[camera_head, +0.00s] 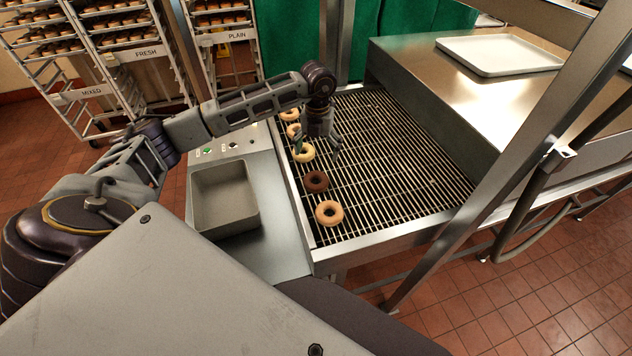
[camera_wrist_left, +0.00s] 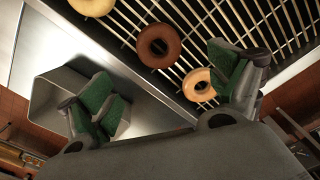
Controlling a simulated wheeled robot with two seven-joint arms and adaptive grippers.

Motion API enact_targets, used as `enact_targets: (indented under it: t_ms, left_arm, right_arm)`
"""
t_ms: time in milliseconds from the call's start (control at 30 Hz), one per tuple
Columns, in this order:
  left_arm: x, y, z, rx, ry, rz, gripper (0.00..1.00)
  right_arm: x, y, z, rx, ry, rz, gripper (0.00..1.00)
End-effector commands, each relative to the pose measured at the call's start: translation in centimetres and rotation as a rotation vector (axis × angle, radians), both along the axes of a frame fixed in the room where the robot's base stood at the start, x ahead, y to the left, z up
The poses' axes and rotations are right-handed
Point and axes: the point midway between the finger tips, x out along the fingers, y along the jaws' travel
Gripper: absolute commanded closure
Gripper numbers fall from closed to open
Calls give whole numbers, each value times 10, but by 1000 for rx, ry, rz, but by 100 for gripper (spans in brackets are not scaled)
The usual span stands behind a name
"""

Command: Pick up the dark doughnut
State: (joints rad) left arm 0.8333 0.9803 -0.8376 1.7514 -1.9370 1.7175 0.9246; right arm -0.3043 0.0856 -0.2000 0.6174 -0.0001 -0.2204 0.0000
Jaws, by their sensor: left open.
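The dark doughnut (camera_head: 316,188) lies flat on the wire grate (camera_head: 400,170), in a line of lighter doughnuts. In the left wrist view the dark doughnut (camera_wrist_left: 145,46) shows whole, above the gap between the fingers. My left gripper (camera_head: 318,147) hangs over the grate, fingers down, farther back than the dark doughnut and beside a pale iced one. In the wrist view my left gripper (camera_wrist_left: 166,92) is open with green finger pads and nothing held between them. My right gripper is in neither view.
A plain doughnut (camera_head: 329,222) lies in front of the dark one. A pale iced doughnut (camera_head: 308,155) and others lie behind it. An empty grey pan (camera_head: 222,195) sits on the counter to the left. A metal post (camera_head: 500,160) slants across the right.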

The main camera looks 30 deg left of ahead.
Motion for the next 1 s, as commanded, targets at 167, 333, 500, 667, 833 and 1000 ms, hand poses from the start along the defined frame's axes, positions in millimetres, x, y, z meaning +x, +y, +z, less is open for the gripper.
enact_targets:
  t_ms: [167, 333, 500, 667, 833, 1000]
  left_arm:
    - [-1, 0, -16, -1, 3, 1, 9]
    - [-1, 0, -38, 0, 3, -1, 9]
    - [-1, 0, -60, -1, 2, 0, 9]
    - [0, 0, -76, -1, 2, 1, 9]
    - [0, 0, -83, 0, 1, 0, 9]
    - [0, 0, -83, 0, 0, 0, 9]
  right_arm:
    - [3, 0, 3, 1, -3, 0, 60]
    - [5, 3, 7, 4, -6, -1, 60]
    - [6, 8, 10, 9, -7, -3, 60]
    - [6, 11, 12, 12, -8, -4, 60]
    - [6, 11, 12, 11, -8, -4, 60]
    - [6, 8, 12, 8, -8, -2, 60]
